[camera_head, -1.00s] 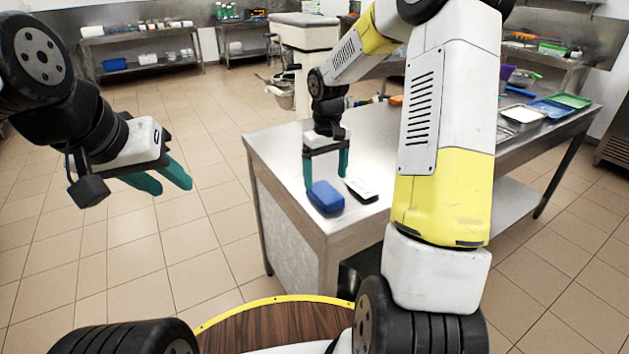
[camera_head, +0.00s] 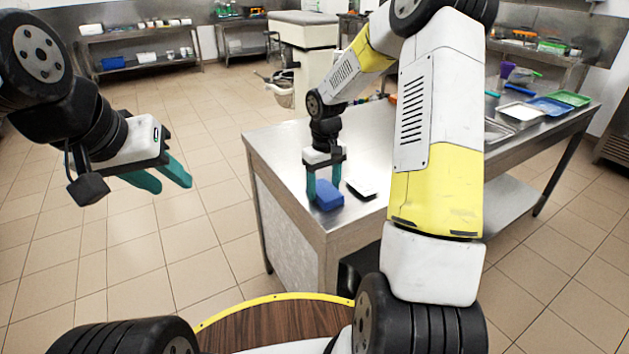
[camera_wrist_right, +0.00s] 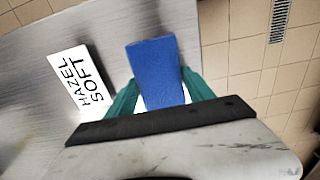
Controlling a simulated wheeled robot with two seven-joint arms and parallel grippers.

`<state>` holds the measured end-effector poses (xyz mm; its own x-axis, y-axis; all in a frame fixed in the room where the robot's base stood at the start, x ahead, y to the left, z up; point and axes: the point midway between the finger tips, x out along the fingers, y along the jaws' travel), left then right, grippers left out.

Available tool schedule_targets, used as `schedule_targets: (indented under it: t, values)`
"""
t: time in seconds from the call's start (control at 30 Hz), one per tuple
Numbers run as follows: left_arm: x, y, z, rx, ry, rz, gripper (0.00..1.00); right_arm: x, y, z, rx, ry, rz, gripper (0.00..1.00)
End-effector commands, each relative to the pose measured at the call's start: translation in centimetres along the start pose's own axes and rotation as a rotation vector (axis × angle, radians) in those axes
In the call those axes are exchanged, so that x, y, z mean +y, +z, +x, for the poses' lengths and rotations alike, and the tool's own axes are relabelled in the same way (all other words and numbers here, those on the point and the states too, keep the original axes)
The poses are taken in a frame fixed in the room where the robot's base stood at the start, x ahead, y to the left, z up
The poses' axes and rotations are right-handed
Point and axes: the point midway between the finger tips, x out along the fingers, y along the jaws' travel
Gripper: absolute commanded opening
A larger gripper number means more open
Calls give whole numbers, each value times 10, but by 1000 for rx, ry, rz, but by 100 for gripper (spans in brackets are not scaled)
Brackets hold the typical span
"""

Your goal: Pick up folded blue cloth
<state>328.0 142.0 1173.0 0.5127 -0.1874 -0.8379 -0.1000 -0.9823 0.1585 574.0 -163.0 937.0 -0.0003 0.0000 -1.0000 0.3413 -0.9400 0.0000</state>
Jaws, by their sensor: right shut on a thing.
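The folded blue cloth (camera_head: 327,195) is a small blue block at the near left corner of the steel table. My right gripper (camera_head: 325,184) is over it, fingers pointing down. In the right wrist view the cloth (camera_wrist_right: 158,72) lies between the two green fingers of the right gripper (camera_wrist_right: 161,92), which are shut on it. Whether the cloth is touching the tabletop I cannot tell. My left gripper (camera_head: 166,180) is open and empty, out over the floor at the left.
Trays, including a blue one (camera_head: 551,107) and a green one (camera_head: 570,99), stand at the far right. Tiled floor is clear at left.

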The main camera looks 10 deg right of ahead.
Motion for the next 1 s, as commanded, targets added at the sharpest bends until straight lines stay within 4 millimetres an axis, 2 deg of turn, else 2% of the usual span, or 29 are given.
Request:
schedule_targets:
  t: [0.37, 0.6, 0.77, 1.0]
  values:
    - [0, 0, 0, 0, 0, 0, 36, 0, -1, -8, 3, 1, 0, 21]
    - [0, 0, 0, 0, 0, 0, 36, 0, -1, -36, 4, 1, 1, 21]
    - [0, 0, 0, 0, 0, 0, 36, -25, 22, -39, 0, 2, -5, 21]
    - [0, 0, 0, 0, 0, 0, 36, -74, 66, -46, 1, 2, -5, 21]
